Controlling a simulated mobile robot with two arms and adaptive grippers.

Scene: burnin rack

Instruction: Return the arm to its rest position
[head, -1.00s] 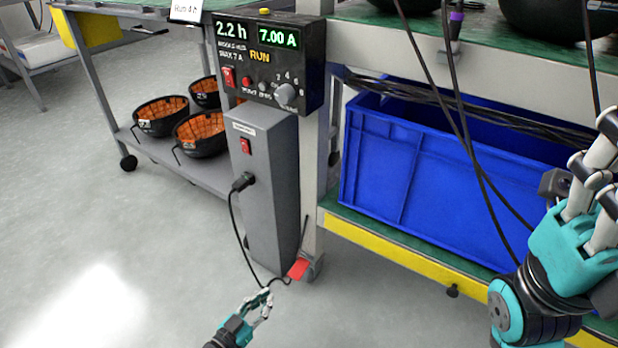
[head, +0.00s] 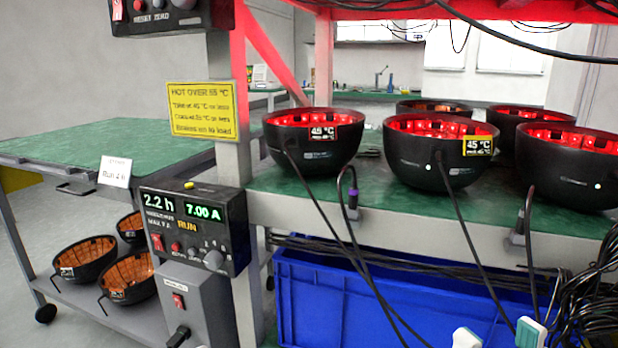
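Two white-and-teal parts at the bottom edge look like the tips of my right gripper (head: 498,335). They stand apart, in front of the blue bin, and the rest of that hand is cut off below. A cable runs down between them. I cannot tell its grip or whether it holds anything. My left gripper is out of view.
Black bowls (head: 315,155) glowing red inside stand on the green bench (head: 370,190). Cables hang down in front of the blue bin (head: 340,300). A control box (head: 190,228) reads 2.2 h, 7.00 A, RUN. A green-topped cart (head: 90,150) stands left.

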